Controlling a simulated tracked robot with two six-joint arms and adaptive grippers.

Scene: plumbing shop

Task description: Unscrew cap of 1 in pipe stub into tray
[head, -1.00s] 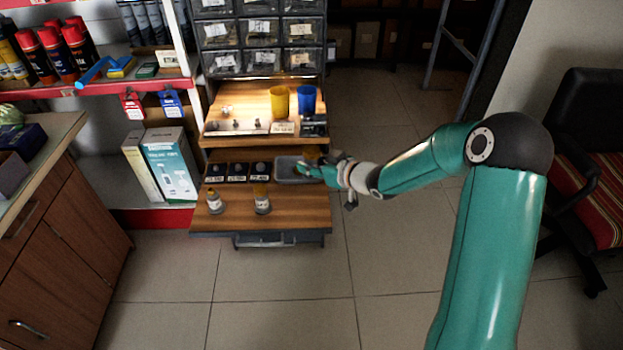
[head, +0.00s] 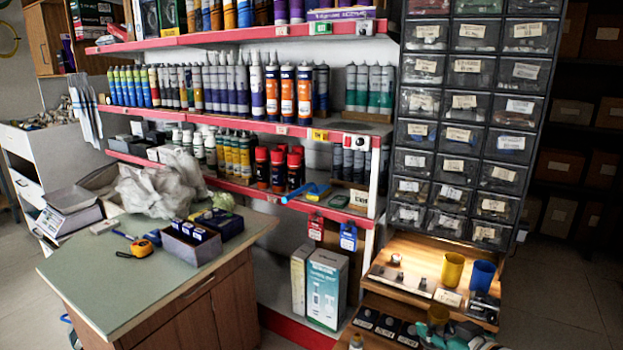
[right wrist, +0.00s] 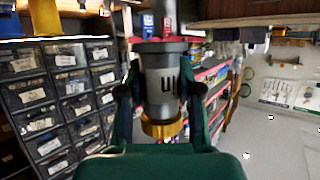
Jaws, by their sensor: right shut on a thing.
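In the right wrist view, the pipe stub (right wrist: 161,82) is a grey cylinder with a dark size mark, joined to a dark flange at the picture's top. Its brass-coloured cap (right wrist: 162,127) is at the end towards my palm. My right gripper (right wrist: 160,105) has its dark fingers on either side and is shut on the cap. In the head view, my right gripper (head: 431,332) shows small and partly cut off at the bottom edge, by a brownish piece (head: 438,315). Whether the cap has turned cannot be told. The tray is not clear. My left gripper is not in view.
A yellow cup (head: 452,269) and a blue cup (head: 481,275) stand on the lit wooden shelf behind my right gripper. A cabinet of small drawers (head: 467,120) rises above it. A green-topped counter (head: 140,275) with boxes stands at the left, before stocked shelves.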

